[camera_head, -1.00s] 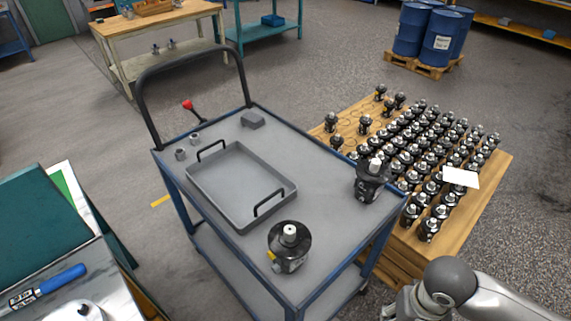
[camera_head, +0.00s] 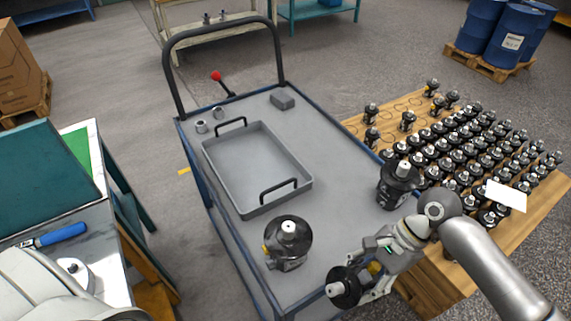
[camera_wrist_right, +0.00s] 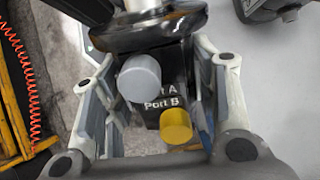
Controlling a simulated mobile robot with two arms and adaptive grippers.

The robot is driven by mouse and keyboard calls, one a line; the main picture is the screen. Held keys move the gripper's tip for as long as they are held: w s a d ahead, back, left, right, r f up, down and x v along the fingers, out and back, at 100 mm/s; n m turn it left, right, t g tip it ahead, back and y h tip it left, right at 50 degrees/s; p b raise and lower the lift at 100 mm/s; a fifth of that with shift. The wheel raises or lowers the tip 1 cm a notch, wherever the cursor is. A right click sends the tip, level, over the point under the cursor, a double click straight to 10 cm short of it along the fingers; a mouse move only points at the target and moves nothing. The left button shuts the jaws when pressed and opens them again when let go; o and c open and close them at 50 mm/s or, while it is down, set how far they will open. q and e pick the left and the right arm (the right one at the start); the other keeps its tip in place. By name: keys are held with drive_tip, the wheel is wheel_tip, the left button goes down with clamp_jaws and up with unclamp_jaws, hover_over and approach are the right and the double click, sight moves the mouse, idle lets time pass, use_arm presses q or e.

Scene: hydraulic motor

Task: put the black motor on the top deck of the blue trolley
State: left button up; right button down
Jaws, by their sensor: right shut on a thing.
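A black motor (camera_head: 345,286) is in my right gripper (camera_head: 368,276), which is shut on it. It is held tilted, its pale shaft pointing left, by the trolley's near right edge in the head view. The right wrist view shows the held motor (camera_wrist_right: 160,75) between the fingers, with a grey cap, a yellow cap and port lettering. The blue trolley (camera_head: 240,255) has a grey top deck (camera_head: 335,215). Two similar motors stand upright on it: one near the front (camera_head: 288,245), one at the right edge (camera_head: 397,185). My left gripper is out of view.
A grey tray (camera_head: 250,208) with black handles fills the deck's middle. Two small metal parts (camera_head: 210,120) and a grey block (camera_head: 282,101) lie at its far end. A pallet (camera_head: 425,270) of many motors stands right of the trolley. Bare deck shows between the standing motors.

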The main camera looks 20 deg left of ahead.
drive_tip(key=w+a+r+m+t+y+b, duration=0.1)
drive_tip(key=w+a+r+m+y+b, duration=0.15)
drive_tip(key=a+m+y, duration=0.2)
wheel_tip(320, 180, up, 2)
drive_tip(key=m+t+y+b, duration=0.4)
drive_tip(key=m+t+y, duration=0.2)
drive_tip(key=m+t, duration=0.7)
hover_over(355, 237)
drive_tip(key=t, duration=0.1)
drive_tip(key=shift+n+h, duration=0.25)
drive_tip(key=shift+n, duration=0.2)
wheel_tip(355, 237, down, 5)
drive_tip(key=shift+w+f+b, duration=0.15)
drive_tip(key=shift+f+b, duration=0.05)
drive_tip(key=shift+b, duration=0.9)
drive_tip(key=shift+f+b, duration=0.85)
drive_tip(key=shift+f, duration=1.45)
drive_tip(key=shift+f, duration=0.15)
drive_tip(key=c, duration=0.6)
unclamp_jaws()
drive_tip(key=shift+f, duration=0.15)
drive_tip(key=shift+o, duration=0.2)
